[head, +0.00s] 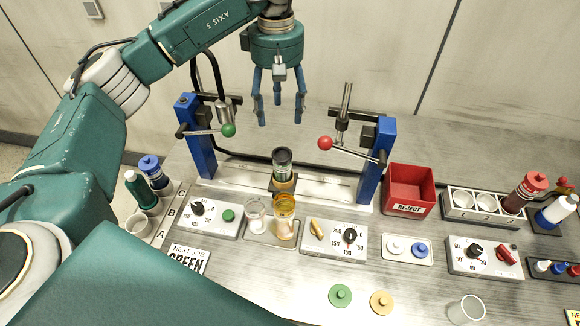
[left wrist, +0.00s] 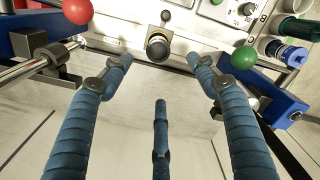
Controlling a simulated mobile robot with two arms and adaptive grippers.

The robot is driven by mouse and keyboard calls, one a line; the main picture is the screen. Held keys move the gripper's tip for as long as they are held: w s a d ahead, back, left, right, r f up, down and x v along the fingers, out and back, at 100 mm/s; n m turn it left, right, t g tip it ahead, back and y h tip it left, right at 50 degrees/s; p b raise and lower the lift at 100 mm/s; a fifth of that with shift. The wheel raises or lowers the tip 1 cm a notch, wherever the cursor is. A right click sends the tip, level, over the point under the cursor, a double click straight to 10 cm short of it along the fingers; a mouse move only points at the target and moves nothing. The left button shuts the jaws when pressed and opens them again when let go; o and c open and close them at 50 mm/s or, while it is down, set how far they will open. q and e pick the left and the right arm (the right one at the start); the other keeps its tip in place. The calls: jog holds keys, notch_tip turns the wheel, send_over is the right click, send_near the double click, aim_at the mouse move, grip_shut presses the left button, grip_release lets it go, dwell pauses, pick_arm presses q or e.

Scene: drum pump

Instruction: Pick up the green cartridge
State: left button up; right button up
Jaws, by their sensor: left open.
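A green cartridge (head: 142,192) stands upright in the lettered rack at the left of the bench, in front of a blue-capped cartridge (head: 153,172). It also shows at the upper right of the left wrist view (left wrist: 293,28), partly cut off. My left gripper (head: 280,112) is open and empty, its three blue fingers pointing down. It hangs above and behind a dark-topped cylinder (head: 282,162) in the central holder, well to the right of the green cartridge. In the left wrist view its fingers (left wrist: 160,70) are spread apart, holding nothing. My right gripper is out of view.
Blue posts (head: 200,135) with a green-knobbed lever (head: 228,130) and a red-knobbed lever (head: 325,143) flank the holder. A red reject bin (head: 408,188) is at right. The front bench holds green (head: 340,296) and yellow (head: 382,302) discs.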

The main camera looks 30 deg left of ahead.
pick_arm(q)
jog(key=b, duration=0.6)
send_near(282, 156)
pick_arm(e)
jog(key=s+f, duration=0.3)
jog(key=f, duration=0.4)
pick_arm(q)
jog(key=f, duration=0.2)
jog(key=s+f+p, duration=0.1)
jog(key=shift+d+f, duration=0.15)
jog(key=shift+f, duration=0.6)
jog(key=f+p, duration=0.2)
jog(key=f, duration=0.1)
jog(key=f+p, duration=0.1)
jog(key=shift+w+f, duration=0.4)
jog(key=shift+f, duration=0.3)
grip_shut()
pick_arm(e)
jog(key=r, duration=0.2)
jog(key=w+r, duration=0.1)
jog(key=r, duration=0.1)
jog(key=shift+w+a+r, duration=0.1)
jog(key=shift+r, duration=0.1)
